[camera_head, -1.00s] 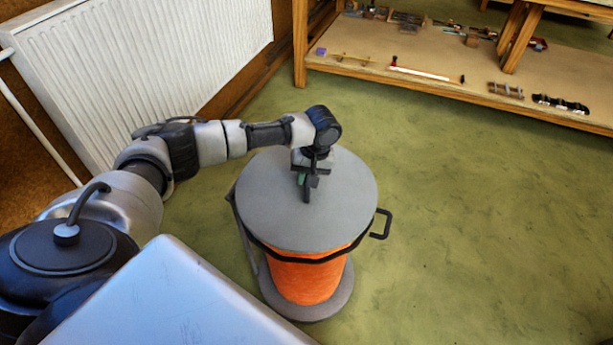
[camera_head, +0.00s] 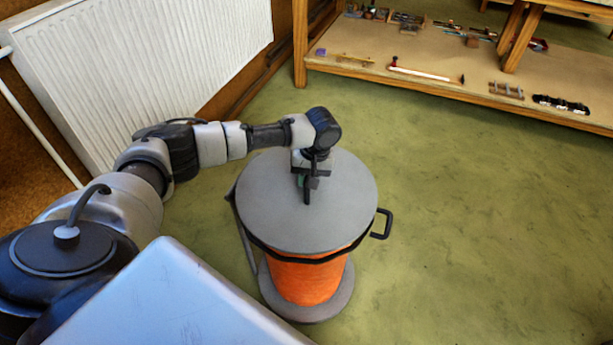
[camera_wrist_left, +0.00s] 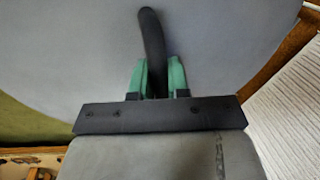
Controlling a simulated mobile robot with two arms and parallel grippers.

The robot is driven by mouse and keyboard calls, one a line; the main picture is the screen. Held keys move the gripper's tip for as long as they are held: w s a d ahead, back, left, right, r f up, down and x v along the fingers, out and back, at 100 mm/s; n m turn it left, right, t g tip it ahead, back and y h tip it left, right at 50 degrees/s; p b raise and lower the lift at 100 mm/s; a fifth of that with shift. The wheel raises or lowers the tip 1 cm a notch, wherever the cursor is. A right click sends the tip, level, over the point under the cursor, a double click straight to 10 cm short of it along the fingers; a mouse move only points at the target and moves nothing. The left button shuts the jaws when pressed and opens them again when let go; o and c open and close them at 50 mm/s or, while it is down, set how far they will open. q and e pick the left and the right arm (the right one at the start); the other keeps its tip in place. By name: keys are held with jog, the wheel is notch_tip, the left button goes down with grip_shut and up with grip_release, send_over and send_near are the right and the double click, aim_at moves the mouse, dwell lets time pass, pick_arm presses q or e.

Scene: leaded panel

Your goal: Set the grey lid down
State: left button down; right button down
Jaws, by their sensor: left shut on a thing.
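The grey lid (camera_head: 335,215) is a round disc at the top of an orange bin (camera_head: 305,282) with a grey base and a black rim band. From above, I cannot tell whether the lid rests on the bin or is held just over it. My left gripper (camera_head: 307,186) is over the lid's middle, shut on its dark handle. In the left wrist view the green fingertips (camera_wrist_left: 160,75) stand on both sides of the black curved handle (camera_wrist_left: 152,40), with the lid's grey face (camera_wrist_left: 70,50) behind. My right gripper is not in view.
A black side handle (camera_head: 382,224) sticks out at the bin's right. A white radiator (camera_head: 150,70) stands at the upper left. A wooden shelf (camera_head: 440,85) with several small items is at the back right. The green floor (camera_head: 480,220) to the right is clear.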

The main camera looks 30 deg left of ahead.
pick_arm(q)
jog(key=c, duration=1)
grip_release()
jog(key=shift+r, duration=0.2)
jog(key=shift+w+d+r+p, duration=0.25)
jog(key=shift+r+p, duration=0.25)
jog(key=shift+r, duration=1.2)
jog(key=shift+w+d+r+p, duration=0.2)
jog(key=shift+d+r+p, duration=0.25)
jog(key=shift+r, duration=1.2)
jog(key=shift+w+d+r+p, duration=0.2)
jog(key=shift+r+p, duration=0.35)
jog(key=shift+r, duration=1.15)
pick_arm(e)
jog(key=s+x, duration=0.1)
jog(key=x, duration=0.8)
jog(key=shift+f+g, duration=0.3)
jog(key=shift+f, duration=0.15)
